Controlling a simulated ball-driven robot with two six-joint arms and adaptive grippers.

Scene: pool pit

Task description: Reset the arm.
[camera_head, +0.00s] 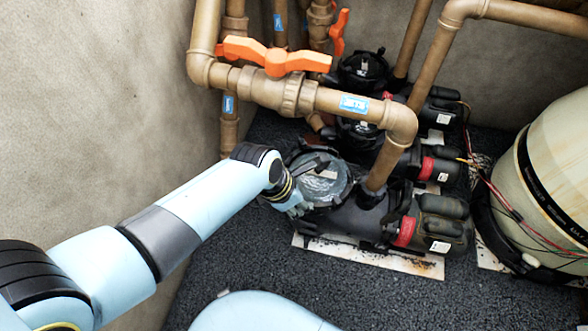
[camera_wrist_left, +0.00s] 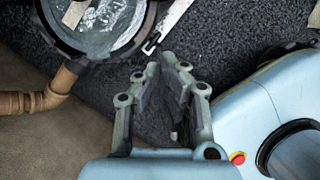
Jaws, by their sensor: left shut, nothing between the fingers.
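My left arm (camera_head: 165,225) reaches in from the lower left of the head view. My left gripper (camera_head: 298,207) is at the front of the nearest pool pump (camera_head: 355,222), and its fingers are hard to make out there. In the left wrist view, my left gripper (camera_wrist_left: 166,62) is shut with nothing between its fingertips. The pump's round clear lid (camera_wrist_left: 100,22) lies just beyond and left of the fingertips. I cannot tell whether the gripper touches the pump. My right gripper is not in view.
Brown pipes (camera_head: 350,105) with an orange valve handle (camera_head: 275,57) stand above the pumps. A large beige tank (camera_head: 562,165) is at right. A bare wall (camera_head: 95,110) is at left. Dark gravel (camera_head: 385,300) lies clear in front of the pump.

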